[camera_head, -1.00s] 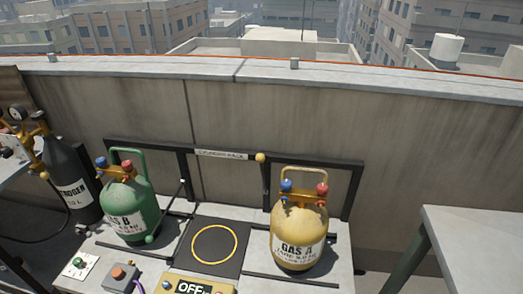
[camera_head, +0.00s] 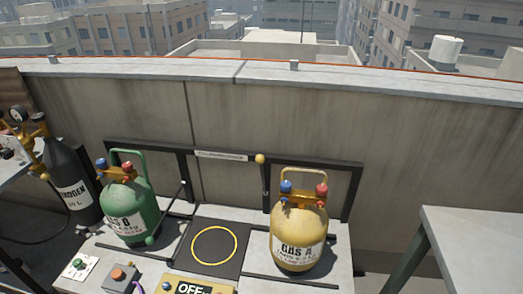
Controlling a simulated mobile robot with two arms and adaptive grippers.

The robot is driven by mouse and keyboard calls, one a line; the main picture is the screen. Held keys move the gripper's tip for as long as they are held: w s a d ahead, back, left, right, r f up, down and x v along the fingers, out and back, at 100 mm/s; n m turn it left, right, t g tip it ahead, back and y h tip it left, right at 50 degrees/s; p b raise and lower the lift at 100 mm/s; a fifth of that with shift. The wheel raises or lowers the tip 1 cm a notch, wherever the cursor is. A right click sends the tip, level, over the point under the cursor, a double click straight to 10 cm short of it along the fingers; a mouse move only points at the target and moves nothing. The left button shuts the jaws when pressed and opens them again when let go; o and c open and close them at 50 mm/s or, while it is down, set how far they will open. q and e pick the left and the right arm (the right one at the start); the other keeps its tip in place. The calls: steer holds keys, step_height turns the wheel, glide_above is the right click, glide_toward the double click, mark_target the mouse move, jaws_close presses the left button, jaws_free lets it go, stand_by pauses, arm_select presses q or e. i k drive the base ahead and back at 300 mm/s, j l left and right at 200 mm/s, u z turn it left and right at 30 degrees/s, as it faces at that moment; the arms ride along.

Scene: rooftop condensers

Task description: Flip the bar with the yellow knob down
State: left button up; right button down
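The yellow knob (camera_head: 260,158) sits at the top of a thin dark bar (camera_head: 265,182). The bar stands about upright against the black rack frame (camera_head: 330,162), just left of the yellow GAS A cylinder (camera_head: 299,225). The bar's lower end is close to the cylinder and hard to make out. Neither of my grippers is in the head view.
A green cylinder (camera_head: 130,215) stands on the left of the rack base. A black square with a yellow ring (camera_head: 214,245) lies empty between the cylinders. A dark nitrogen cylinder (camera_head: 70,185) stands far left. A grey table (camera_head: 475,245) is at the right.

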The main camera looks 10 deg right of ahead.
mark_target(260, 159)
steer(key=i+j+z, duration=0.2)
steer(key=j, duration=0.3)
steer(key=i+j+z, duration=0.2)
steer(key=j, duration=0.35)
steer(key=i+j+z, duration=0.2)
steer(key=j, duration=0.35)
steer(key=j+z, duration=0.2)
steer(key=j, duration=0.4)
steer(key=i+j+z, duration=0.2)
steer(key=j, duration=0.4)
steer(key=k, duration=0.1)
